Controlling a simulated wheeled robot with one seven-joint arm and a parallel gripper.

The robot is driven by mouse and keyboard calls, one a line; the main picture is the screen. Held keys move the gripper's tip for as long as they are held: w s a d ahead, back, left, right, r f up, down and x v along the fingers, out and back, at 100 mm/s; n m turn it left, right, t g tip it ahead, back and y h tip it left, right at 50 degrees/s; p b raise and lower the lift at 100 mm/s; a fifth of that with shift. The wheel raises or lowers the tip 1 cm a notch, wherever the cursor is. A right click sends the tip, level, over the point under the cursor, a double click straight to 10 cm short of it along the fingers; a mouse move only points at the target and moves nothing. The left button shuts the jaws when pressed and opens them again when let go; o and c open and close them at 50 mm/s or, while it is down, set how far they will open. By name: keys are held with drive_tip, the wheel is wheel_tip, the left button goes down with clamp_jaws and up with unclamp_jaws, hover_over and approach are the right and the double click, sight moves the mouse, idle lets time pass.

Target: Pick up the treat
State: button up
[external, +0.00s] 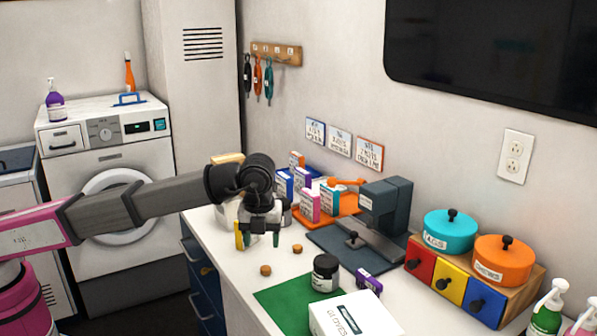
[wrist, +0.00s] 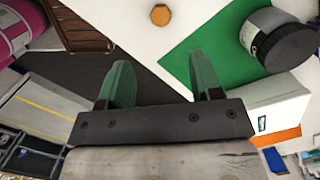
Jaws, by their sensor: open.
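Two small brown-orange pieces that look like treats lie on the white counter in the external view, one (external: 265,270) nearer the front edge and one (external: 297,249) further right. One such treat (wrist: 160,15) shows at the top middle of the wrist view, on white counter beside a green mat; I cannot tell which of the two it is. My gripper (external: 258,237) hangs above the counter behind the nearer treat, pointing down. Its green fingers (wrist: 160,75) are apart with nothing between them. The treat in the wrist view lies beyond the fingertips, not touching them.
A dark-lidded jar (external: 325,274) stands by the green mat (external: 285,301), with a white gloves box (external: 352,318) in front. A dark grey machine (external: 385,215), several small boxes and an orange tray (external: 340,207) are behind. Counter around the treats is clear.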

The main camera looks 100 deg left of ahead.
hover_over(265, 267)
drive_tip(key=d, duration=0.2)
drive_tip(key=f, duration=0.4)
drive_tip(key=shift+a+f, duration=0.15)
drive_tip(key=shift+a, duration=0.1)
drive_tip(key=shift+a+f, duration=0.25)
drive_tip(key=shift+f, duration=0.6)
drive_tip(key=shift+a+f, duration=0.2)
drive_tip(key=shift+f, duration=0.65)
drive_tip(key=shift+a+f, duration=0.25)
drive_tip(key=shift+f, duration=0.6)
drive_tip(key=c, duration=1)
